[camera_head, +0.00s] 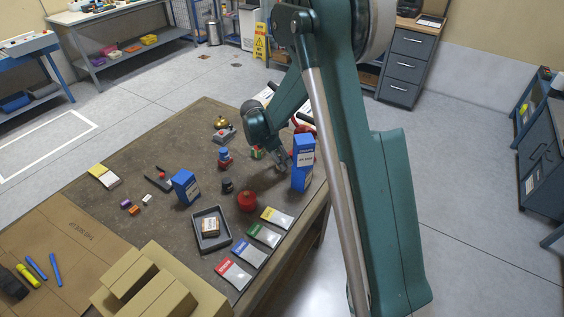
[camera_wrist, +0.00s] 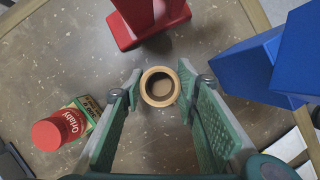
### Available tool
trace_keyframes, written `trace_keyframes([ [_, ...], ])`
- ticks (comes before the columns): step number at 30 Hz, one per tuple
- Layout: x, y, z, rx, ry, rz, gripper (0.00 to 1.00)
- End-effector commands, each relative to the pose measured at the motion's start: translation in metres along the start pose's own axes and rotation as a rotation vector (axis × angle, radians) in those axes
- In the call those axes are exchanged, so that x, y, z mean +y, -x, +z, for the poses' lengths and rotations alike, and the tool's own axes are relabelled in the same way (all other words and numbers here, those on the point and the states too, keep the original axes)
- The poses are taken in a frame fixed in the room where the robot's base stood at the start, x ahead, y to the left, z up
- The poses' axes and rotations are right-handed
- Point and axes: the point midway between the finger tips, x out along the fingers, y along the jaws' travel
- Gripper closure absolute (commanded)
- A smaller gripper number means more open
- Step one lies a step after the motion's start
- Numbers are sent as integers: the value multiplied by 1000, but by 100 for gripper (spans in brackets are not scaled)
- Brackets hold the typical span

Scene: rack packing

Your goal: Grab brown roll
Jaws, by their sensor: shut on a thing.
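The brown roll (camera_wrist: 160,101) is a small tan ring with a dark hollow centre, seen from above in the wrist view. It sits between the two green fingers of my gripper (camera_wrist: 160,86), near their tips, one finger on each side. My gripper is shut on it. In the head view my gripper (camera_head: 281,166) points down near the table's right edge, left of the tall blue boxes. I cannot make out the roll there. Whether the roll still touches the table is not clear.
Blue boxes (camera_wrist: 262,62) stand close on the right. A red object (camera_wrist: 148,22) is just ahead. A red-capped container (camera_wrist: 58,130) is at the left. In the head view, a red round object (camera_head: 247,201), a grey tray (camera_head: 224,240) and coloured packets (camera_head: 263,235) lie nearer.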

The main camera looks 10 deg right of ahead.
Motion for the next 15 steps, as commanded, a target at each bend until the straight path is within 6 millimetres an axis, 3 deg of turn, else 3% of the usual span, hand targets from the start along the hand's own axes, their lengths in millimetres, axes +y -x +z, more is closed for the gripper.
trace_keyframes([
  [15, 0, 66, 27, 0, 0, 0, 82],
])
